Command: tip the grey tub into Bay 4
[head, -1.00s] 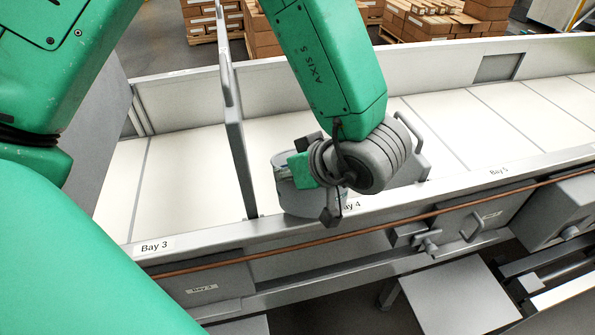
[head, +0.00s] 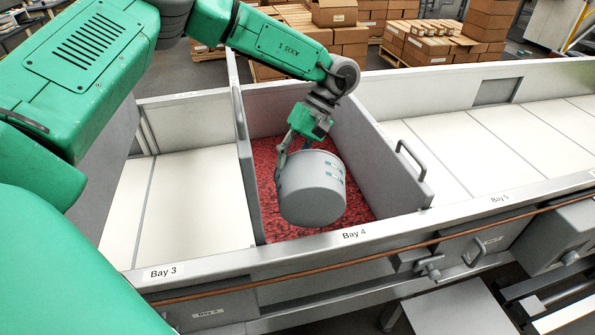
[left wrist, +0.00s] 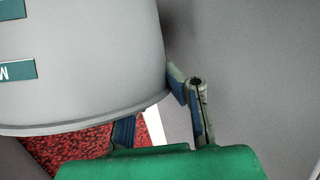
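The grey tub (head: 312,195), with teal labels, is held tilted above Bay 4 (head: 357,236). Its mouth faces away from the head camera and is hidden. Red candy (head: 268,187) covers most of the visible floor of Bay 4. My left gripper (head: 293,148) is at the tub's far upper side, shut on its wall. In the left wrist view the tub (left wrist: 85,60) fills the upper left, with the fingers at its edge and red candy (left wrist: 85,145) below. The exact finger contact is partly hidden. My right gripper is not in view.
Grey dividers stand left (head: 243,165) and right (head: 375,150) of Bay 4; the right one has a raised handle (head: 411,160). The Bay 3 (head: 190,195) and Bay 5 (head: 480,135) sides show bare white floors. A front rail (head: 290,252) runs along the bays. Cartons stand behind.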

